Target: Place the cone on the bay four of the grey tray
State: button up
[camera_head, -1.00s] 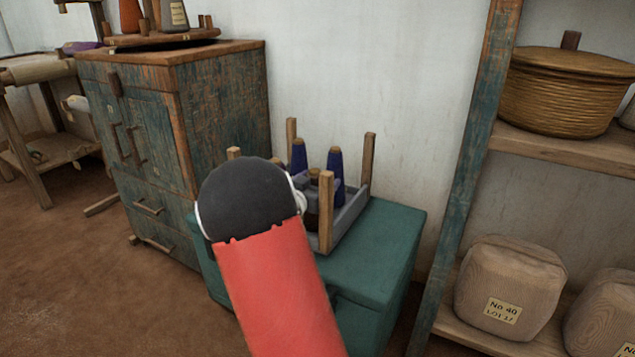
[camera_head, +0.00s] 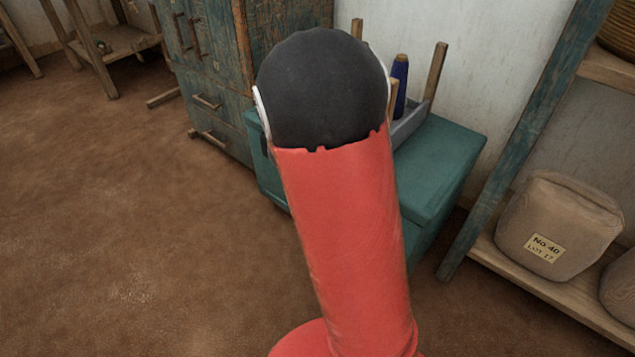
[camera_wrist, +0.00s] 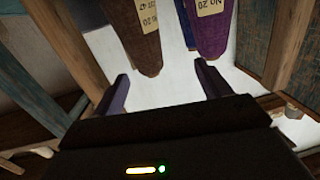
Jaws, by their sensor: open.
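A grey tray (camera_head: 408,126) stands on a green chest (camera_head: 440,165), largely hidden behind my arm in the head view. A dark blue cone (camera_head: 399,86) is upright in it. In the wrist view my gripper (camera_wrist: 163,72) is open, its two fingers apart with nothing between them. Beyond the fingers are a brown cone (camera_wrist: 140,35) and a purple cone (camera_wrist: 208,30), both labelled, with a blue cone (camera_wrist: 188,25) partly hidden behind. Their narrow ends point down in that picture. My gripper does not show in the head view.
Wooden posts (camera_head: 435,72) rise at the tray; posts also flank the cones in the wrist view (camera_wrist: 68,40). A worn blue-green cabinet (camera_head: 215,60) stands left, a shelf with a wrapped bale (camera_head: 558,222) right. Floor on the left is clear.

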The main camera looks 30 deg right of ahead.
jog(key=w+a+r+n+t+y, duration=0.1)
jog(key=a+r+n+t+y, duration=0.15)
jog(key=a+y, duration=0.3)
jog(key=a+r+n+t+y, duration=0.1)
jog(key=a+n+t+y, duration=0.2)
jog(key=a+y, duration=0.25)
jog(key=s+a+r+n+g+y, duration=0.1)
jog(key=s+a+n+g+y, duration=0.2)
jog(key=s+a, duration=0.4)
jog(key=s+a+f+n+g, duration=0.1)
jog(key=s+a+n+g, duration=0.1)
jog(key=s, duration=0.7)
jog(key=s+a+f+n+g+y, duration=0.1)
jog(key=s+a+f+n+g, duration=0.1)
jog(key=s, duration=0.8)
jog(key=shift+f+g, duration=0.15)
jog(key=shift+g, duration=0.3)
